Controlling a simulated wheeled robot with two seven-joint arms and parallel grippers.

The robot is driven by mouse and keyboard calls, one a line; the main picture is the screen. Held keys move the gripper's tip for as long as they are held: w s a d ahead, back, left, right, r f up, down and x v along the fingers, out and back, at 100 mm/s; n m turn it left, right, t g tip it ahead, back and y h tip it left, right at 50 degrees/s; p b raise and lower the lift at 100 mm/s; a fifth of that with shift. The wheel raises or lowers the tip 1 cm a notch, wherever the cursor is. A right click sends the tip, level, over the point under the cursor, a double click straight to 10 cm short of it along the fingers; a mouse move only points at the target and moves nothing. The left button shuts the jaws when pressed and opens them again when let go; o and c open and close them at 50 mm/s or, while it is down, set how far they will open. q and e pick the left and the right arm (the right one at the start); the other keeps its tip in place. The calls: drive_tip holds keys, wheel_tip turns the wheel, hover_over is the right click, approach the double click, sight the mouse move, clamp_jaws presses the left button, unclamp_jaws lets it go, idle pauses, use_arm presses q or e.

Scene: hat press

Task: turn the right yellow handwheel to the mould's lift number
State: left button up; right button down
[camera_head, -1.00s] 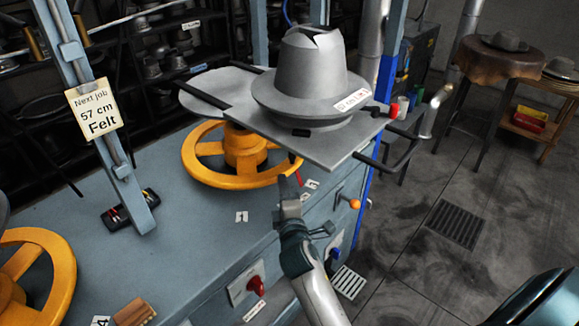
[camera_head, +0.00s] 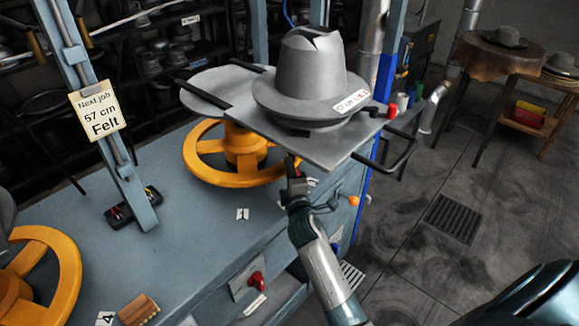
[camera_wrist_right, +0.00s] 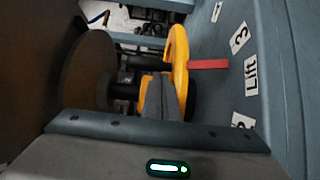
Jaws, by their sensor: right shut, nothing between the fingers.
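The right yellow handwheel (camera_head: 228,180) lies flat on the blue-grey bench under a metal plate. The grey mould (camera_head: 312,75) stands on that plate; its small label (camera_head: 352,101) is too blurred to read. My right gripper (camera_head: 292,166) is at the wheel's near right rim, below the plate edge, shut with nothing held. In the right wrist view its fingers (camera_wrist_right: 172,102) overlap the yellow wheel (camera_wrist_right: 179,60); I cannot tell whether they touch it. A red pointer (camera_wrist_right: 208,64) there lies near a "3" label (camera_wrist_right: 240,37) and a "Lift" label (camera_wrist_right: 251,73). My left gripper is out of view.
Another yellow handwheel (camera_head: 62,268) is at the lower left, near a wooden brush (camera_head: 138,309). A card (camera_head: 98,110) reads "Next job 57 cm Felt". Red (camera_head: 257,281) and orange (camera_head: 353,201) knobs project from the bench front.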

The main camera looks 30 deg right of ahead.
drive_tip(key=shift+w+d+r+p, duration=0.1)
drive_tip(key=shift+w+d+p, duration=0.1)
drive_tip(key=shift+d, duration=0.4)
drive_tip(key=shift+w+d+r+p, duration=0.1)
drive_tip(key=shift+w+d, duration=0.1)
drive_tip(key=shift+d, duration=0.4)
drive_tip(key=shift+w+d+f, duration=0.15)
drive_tip(key=shift+d, duration=0.3)
drive_tip(key=shift+a+f, duration=0.1)
